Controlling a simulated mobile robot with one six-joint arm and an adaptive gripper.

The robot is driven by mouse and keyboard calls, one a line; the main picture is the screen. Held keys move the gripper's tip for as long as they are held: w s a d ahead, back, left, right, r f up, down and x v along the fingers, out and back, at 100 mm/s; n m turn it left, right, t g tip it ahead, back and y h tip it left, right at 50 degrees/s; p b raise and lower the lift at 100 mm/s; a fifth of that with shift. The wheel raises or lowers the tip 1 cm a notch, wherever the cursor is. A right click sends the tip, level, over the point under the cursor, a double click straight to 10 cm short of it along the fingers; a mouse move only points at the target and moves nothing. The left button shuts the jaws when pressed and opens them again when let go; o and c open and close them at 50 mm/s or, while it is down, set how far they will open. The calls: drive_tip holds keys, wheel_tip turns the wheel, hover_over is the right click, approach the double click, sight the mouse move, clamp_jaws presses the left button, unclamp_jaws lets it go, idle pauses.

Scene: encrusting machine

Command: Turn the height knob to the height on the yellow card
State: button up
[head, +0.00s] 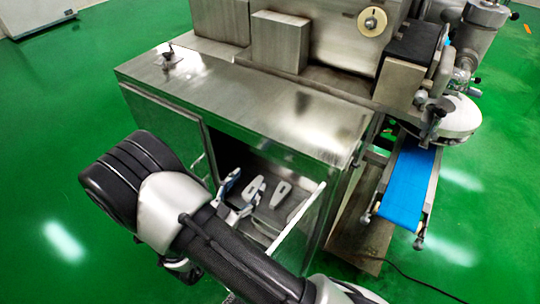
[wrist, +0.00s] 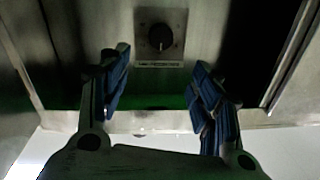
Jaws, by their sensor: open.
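A black round knob (wrist: 160,37) sits on a pale square plate (wrist: 177,60) with a small label strip below it, in the wrist view. A small light mark shows on its lower part; the label is too small to read. My gripper (wrist: 162,80) is open and empty, its blue-padded fingers on either side below the knob and apart from it. I cannot make out a yellow card in either view.
A cream dial (head: 372,22) is on the machine above. A blue conveyor belt (head: 408,185) stands at right. Green floor is clear at left.

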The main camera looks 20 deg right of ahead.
drive_tip(key=b+x, duration=0.2)
drive_tip(key=x, duration=1.1)
drive_tip(key=shift+w+d+b, duration=0.25)
drive_tip(key=shift+b, duration=0.05)
drive_tip(key=shift+c, duration=0.2)
drive_tip(key=c, duration=1)
drive_tip(key=shift+n, duration=0.3)
drive_tip(key=n+p, duration=0.3)
drive_tip(key=n, duration=0.4)
drive_tip(key=n+g+p, duration=0.1)
drive_tip(key=n+p, duration=0.3)
drive_tip(key=n, duration=0.3)
drive_tip(key=n+p, duration=0.4)
drive_tip(key=n, duration=0.4)
drive_tip(key=shift+w+a+f+g, duration=0.15)
drive_tip(key=shift+w+a+g, duration=0.05)
drive_tip(key=shift+w+g, duration=0.1)
drive_tip(key=shift+n+p, duration=0.3)
